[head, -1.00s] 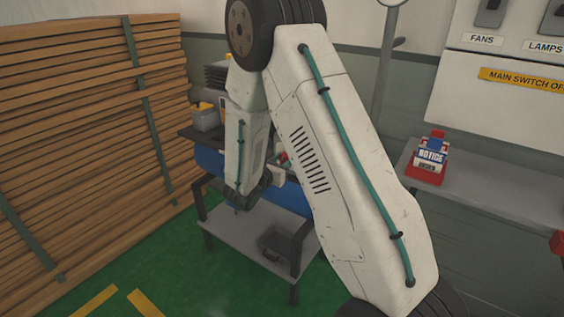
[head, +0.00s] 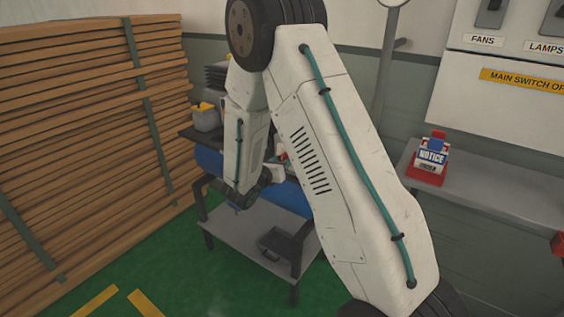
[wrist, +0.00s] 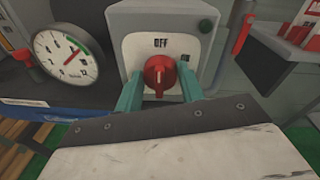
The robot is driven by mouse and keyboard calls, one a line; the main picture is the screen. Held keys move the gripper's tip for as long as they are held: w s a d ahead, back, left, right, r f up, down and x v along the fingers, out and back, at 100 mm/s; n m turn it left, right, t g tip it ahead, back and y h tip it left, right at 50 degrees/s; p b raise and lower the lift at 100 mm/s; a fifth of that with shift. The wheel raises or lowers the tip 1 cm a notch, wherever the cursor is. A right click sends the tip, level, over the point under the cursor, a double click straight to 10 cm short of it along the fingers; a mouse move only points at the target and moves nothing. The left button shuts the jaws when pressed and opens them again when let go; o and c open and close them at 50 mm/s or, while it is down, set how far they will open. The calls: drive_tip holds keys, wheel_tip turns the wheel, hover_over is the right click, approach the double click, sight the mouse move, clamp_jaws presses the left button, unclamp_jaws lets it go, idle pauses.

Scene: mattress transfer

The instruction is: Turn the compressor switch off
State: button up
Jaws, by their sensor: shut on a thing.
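The compressor switch is a red rotary knob (wrist: 160,72) on a white plate (wrist: 138,46) marked OFF, fixed to a grey box. My gripper (wrist: 160,77) has its two teal fingers on either side of the knob, shut on it in the wrist view. The knob's grip ridge stands nearly upright, in line with the OFF label above it. In the head view my arm hides the switch and most of the gripper.
A round pressure gauge (wrist: 66,55) is left of the switch box. In the head view stacked timber (head: 80,120) fills the left, and a small table with a lower shelf (head: 240,232) stands behind my arm.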

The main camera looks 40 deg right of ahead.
drive_tip(key=o, duration=1)
drive_tip(key=shift+c, duration=0.2)
drive_tip(key=v, duration=0.7)
drive_tip(key=shift+a, duration=0.4)
drive_tip(key=shift+s+r, duration=0.1)
